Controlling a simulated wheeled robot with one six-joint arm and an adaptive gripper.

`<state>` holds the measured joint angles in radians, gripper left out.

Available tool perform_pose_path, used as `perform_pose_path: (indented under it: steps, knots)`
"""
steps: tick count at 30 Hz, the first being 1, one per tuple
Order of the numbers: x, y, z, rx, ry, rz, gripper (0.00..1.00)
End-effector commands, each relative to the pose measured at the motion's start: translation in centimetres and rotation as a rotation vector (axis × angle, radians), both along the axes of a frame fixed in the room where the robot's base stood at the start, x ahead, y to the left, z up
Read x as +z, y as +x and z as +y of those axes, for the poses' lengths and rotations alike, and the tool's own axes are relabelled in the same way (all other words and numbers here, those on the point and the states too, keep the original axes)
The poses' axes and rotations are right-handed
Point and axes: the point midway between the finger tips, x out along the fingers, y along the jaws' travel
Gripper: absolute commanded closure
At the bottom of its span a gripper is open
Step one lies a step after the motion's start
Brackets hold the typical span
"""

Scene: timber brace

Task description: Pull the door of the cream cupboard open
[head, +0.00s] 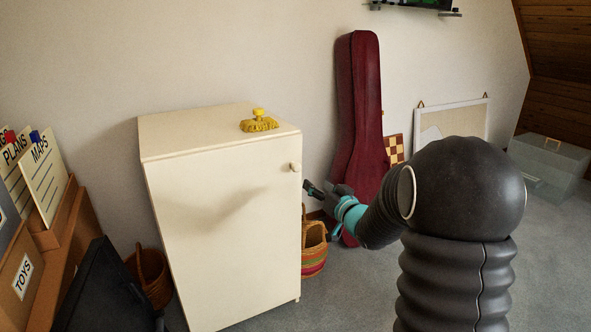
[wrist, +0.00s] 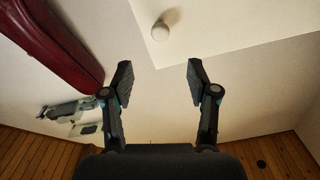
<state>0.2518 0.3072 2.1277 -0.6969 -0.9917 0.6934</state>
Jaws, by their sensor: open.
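The cream cupboard (head: 225,225) stands left of centre in the head view, its door facing me and looking shut. A small round cream knob (head: 295,167) sits near the door's upper right edge. In the wrist view the knob (wrist: 160,30) shows at the top, beyond the fingertips, on a pale cupboard face (wrist: 215,30). My gripper (head: 318,189) is just right of the cupboard's edge in the head view, a little below the knob and apart from it. In the wrist view my gripper (wrist: 157,82) has its two fingers wide apart with nothing between them.
A striped basket (head: 314,250) and a dark red instrument case (head: 358,120) stand to the right. A brown basket (head: 150,275) and a toy box (head: 22,275) are at left. Grey carpet (head: 270,322) shows in front.

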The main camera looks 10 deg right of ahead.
Motion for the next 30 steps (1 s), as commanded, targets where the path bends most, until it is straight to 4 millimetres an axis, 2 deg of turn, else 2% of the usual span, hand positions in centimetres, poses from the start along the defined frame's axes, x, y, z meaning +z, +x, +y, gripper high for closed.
perform_pose_path:
  steps: [5,18,24,30]
  knots:
    - [0.0,2.3,0.9,0.002,0.000,0.000,0.41]
    - [0.1,9.9,3.3,0.001,-0.001,-0.001,0.41]
    - [0.1,12.0,3.9,-0.001,-0.001,0.000,0.41]
    - [0.1,12.6,4.2,-0.001,-0.001,0.000,0.41]
